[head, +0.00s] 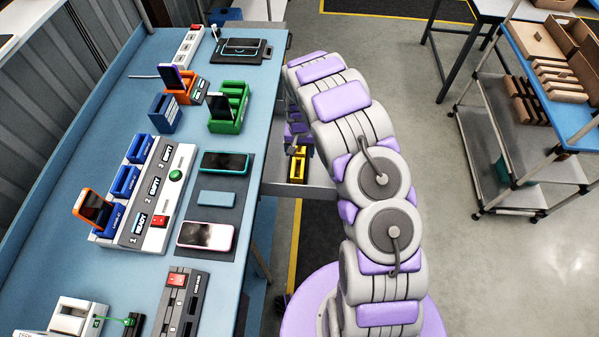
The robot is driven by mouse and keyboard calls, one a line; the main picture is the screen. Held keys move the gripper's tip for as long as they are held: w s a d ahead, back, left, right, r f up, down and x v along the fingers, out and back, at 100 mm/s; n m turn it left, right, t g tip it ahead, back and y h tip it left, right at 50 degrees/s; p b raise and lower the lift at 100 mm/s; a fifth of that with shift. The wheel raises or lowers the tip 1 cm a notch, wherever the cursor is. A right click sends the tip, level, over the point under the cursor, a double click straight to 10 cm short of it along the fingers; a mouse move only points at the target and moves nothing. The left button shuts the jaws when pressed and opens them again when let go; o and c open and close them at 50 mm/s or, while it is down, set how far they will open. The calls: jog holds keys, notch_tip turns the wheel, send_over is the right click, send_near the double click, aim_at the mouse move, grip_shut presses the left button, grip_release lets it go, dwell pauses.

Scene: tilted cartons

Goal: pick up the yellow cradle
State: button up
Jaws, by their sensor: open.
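The yellow cradle (298,168) is small in the head view, just right of the blue workbench's right edge. It appears to sit on a grey ledge (300,190) lower than the bench top. My arm arches over from the right, and its end points down beside the bench. My gripper (297,150) is open and just above the cradle in the picture, partly hidden by my arm. I cannot tell whether the fingers touch the cradle or are around it.
The blue bench (120,85) holds a green cradle (229,107), an orange cradle (183,86), a grey station with blue slots (150,195), and phones on a dark mat (212,215). A cart with cartons (545,85) stands at right. The floor between is clear.

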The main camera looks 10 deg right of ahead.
send_over(297, 174)
jog(key=f, duration=0.3)
jog(key=w+f, duration=0.1)
jog(key=f, duration=0.1)
jog(key=shift+a+f+b, duration=0.2)
jog(key=shift+f+b, duration=0.05)
jog(key=shift+b, duration=0.1)
jog(key=shift+d+f, duration=0.15)
jog(key=shift+d, duration=0.05)
jog(key=f, duration=0.2)
jog(key=d+f+b, duration=0.1)
jog(key=f, duration=0.1)
jog(key=shift+s+f, duration=0.1)
jog(key=shift+s, duration=0.3)
jog(key=shift+a+f, duration=0.2)
jog(key=shift+f, duration=0.1)
jog(key=shift+a, duration=0.45)
jog(key=shift+c, duration=0.2)
jog(key=shift+d, duration=0.5)
jog(key=c, duration=0.7)
jog(key=shift+a, duration=0.15)
jog(key=c, duration=0.3)
jog(key=shift+a, duration=0.2)
jog(key=shift+c, duration=0.3)
